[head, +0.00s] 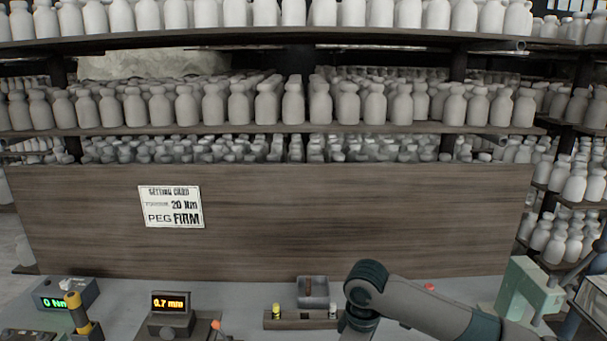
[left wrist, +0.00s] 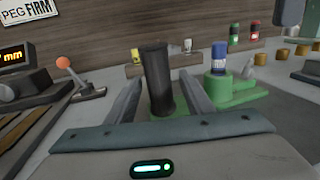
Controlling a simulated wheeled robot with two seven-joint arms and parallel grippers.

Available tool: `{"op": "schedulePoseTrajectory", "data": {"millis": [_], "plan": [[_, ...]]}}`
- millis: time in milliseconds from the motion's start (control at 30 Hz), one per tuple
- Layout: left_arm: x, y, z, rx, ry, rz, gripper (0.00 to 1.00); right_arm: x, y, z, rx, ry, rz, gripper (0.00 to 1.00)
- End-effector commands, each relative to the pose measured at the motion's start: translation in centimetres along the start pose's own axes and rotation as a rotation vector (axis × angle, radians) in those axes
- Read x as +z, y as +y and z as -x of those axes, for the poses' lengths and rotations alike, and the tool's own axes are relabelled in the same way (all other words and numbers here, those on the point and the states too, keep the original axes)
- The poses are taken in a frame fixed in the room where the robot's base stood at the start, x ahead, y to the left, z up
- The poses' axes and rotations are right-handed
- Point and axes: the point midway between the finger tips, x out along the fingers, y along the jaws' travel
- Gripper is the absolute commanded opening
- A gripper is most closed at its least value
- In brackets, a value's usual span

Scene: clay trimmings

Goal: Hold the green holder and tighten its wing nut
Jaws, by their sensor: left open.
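In the left wrist view, my left gripper (left wrist: 160,84) is open, with a finger on each side of a dark upright cylinder (left wrist: 156,65). I cannot tell whether either finger touches it. The green holder (left wrist: 238,100) shows as a low green base behind and right of the fingers, partly hidden by the right finger. A blue-capped container (left wrist: 219,58) stands on its raised green part. A small grey piece (left wrist: 250,61) beside it could be the wing nut, but it is too small to tell. The head view shows neither the holder nor my left gripper. My right gripper is out of view.
The head view shows a 0 Nm readout (head: 66,294), a yellow-handled tool (head: 76,312), a 0.7 mm gauge (head: 171,315), a grey tray (head: 312,292), a small bottle rack (head: 300,322) and a pale green stand (head: 529,286). A setting card (head: 171,206) reads 20 Nm, peg firm.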

Motion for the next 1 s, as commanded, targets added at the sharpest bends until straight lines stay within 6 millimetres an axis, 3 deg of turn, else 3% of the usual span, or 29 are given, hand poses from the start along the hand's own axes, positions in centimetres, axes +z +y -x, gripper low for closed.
{"op": "schedulePoseTrajectory", "data": {"millis": [333,800,1000], "plan": [[-0.1,0.0,1.9,0.000,0.001,-0.001,0.48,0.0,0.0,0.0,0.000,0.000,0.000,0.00],[-0.1,0.0,9.6,-0.001,0.002,-0.001,0.48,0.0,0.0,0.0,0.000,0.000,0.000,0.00],[-0.1,0.0,11.6,-0.001,0.001,-0.001,0.48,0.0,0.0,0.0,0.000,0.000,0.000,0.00]]}}
